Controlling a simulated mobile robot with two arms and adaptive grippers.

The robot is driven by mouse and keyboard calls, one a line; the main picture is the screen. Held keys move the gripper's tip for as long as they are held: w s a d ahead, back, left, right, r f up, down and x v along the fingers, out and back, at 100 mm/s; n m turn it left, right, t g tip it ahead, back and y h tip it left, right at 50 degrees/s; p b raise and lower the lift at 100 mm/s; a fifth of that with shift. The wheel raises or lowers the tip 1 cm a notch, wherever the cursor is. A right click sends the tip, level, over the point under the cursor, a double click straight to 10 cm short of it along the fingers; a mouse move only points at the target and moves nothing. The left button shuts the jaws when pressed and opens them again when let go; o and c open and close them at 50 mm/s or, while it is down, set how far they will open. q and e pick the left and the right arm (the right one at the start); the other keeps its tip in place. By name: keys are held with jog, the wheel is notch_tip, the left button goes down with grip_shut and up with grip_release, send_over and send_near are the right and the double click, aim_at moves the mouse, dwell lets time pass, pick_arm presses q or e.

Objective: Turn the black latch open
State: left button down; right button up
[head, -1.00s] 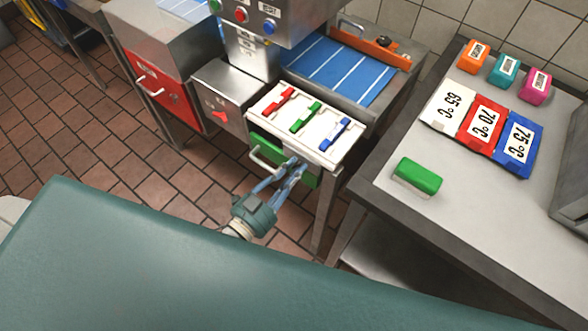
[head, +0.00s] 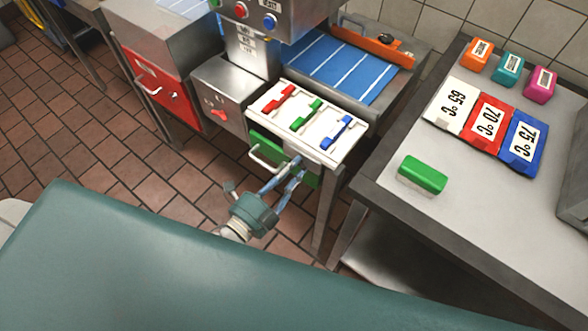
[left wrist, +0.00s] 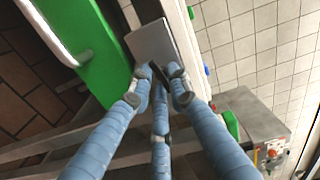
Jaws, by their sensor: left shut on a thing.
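My left gripper (head: 298,168) reaches the right part of the green drawer front (head: 270,145) under the white panel. Its blue fingers are closed at the tips on a small flat piece, which I take to be the latch (left wrist: 155,42). In the left wrist view the piece looks grey, with a dark edge, and sticks out beyond the fingertips (left wrist: 157,78). In the head view the fingers hide the latch, so I cannot tell its turn angle there. The drawer's pale bar handle (head: 266,158) is left of the fingers. My right gripper is out of view.
The white panel (head: 287,92) above carries red, green and blue handles. A red drawer (head: 160,85) is at left. The steel table (head: 400,212) at right holds a green block (head: 423,175) and temperature signs. A teal surface (head: 150,260) fills the foreground.

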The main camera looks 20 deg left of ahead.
pick_arm(q)
jog(key=shift+w+a+r+m, duration=0.15)
jog(key=shift+r+m, duration=0.15)
jog(key=shift+m, duration=0.5)
jog(key=c, duration=1.7)
grip_release()
jog(key=shift+f, duration=0.1)
jog(key=v, duration=1.2)
